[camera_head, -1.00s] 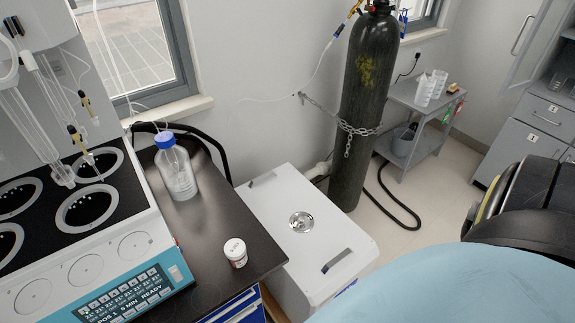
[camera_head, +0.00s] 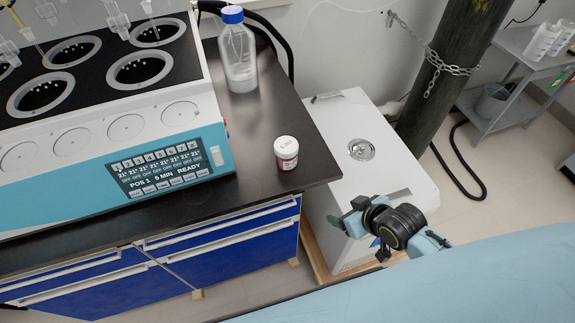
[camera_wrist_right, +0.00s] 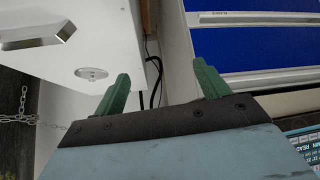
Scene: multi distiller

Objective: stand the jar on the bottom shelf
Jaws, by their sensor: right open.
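The jar (camera_head: 286,153) is small, with a white lid and a reddish label. It stands upright on the dark countertop (camera_head: 258,180) near its right end. The grey trolley at the upper right has a bottom shelf (camera_head: 516,119) with a grey bucket on it. My right gripper (camera_head: 345,214) is over the front of the white box, to the right of and below the jar in the picture, apart from it. In the wrist view its green fingers (camera_wrist_right: 160,70) are spread with nothing between them; the jar does not show there. My left gripper is not in view.
A blue-capped bottle (camera_head: 238,52) stands behind the jar. The distiller (camera_head: 110,130) fills the left of the counter. The white box (camera_head: 345,115) and a chained dark cylinder (camera_head: 440,80) stand between counter and trolley. A black hose (camera_head: 455,165) lies on the floor.

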